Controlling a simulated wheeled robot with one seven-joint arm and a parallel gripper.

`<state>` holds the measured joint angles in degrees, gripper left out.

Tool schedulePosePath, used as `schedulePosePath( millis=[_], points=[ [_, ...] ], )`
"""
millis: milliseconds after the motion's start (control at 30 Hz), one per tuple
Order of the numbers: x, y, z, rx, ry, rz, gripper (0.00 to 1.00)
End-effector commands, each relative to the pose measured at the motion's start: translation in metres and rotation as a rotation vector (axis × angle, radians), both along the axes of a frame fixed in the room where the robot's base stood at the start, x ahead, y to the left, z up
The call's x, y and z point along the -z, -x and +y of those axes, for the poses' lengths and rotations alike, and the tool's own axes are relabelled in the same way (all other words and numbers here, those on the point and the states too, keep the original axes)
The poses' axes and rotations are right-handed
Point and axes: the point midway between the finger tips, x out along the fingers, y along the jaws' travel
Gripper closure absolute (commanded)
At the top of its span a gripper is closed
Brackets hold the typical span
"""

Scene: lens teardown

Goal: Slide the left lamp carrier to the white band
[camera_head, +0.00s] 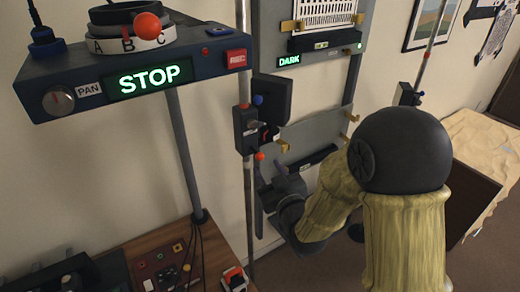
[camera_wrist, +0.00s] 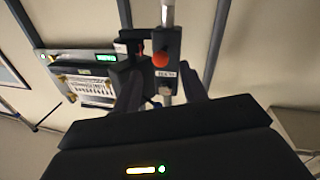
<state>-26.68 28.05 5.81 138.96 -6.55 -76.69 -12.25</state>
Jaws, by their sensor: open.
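The left lamp carrier (camera_head: 246,131) is a dark block on the left upright pole (camera_head: 249,205), with a dark lamp box (camera_head: 271,98) beside it. In the wrist view the carrier (camera_wrist: 174,47) shows with the orange ball (camera_wrist: 160,60) and a small label. My gripper (camera_head: 273,178) is open and empty, just below the orange ball. In the wrist view its fingers (camera_wrist: 162,88) stand apart near the carrier, with no clear contact. I cannot clearly pick out a white band on the pole.
A console (camera_head: 135,75) with a lit STOP sign stands at the left, above a wooden desk (camera_head: 150,250). A panel with a lit DARK sign (camera_head: 289,60) and a grey plate (camera_head: 320,135) are behind the pole. Another pole (camera_head: 433,40) is at the right.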

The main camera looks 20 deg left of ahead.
Motion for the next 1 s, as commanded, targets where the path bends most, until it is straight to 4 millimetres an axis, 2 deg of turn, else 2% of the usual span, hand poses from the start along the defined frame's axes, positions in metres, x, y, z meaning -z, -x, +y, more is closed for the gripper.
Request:
schedulePosePath(
  millis=[200, 400, 767, 900, 1000],
  points=[
    [-0.003, -0.029, 0.024, -0.002, 0.001, 0.001, 0.57],
    [-0.001, -0.048, 0.038, -0.001, 0.000, 0.000, 0.57],
    [0.001, -0.052, 0.041, -0.001, 0.000, 0.000, 0.57],
    [0.000, -0.052, 0.041, -0.001, 0.000, 0.000, 0.85],
    [0.000, -0.051, 0.041, -0.001, 0.000, 0.000, 1.00]
  ],
)
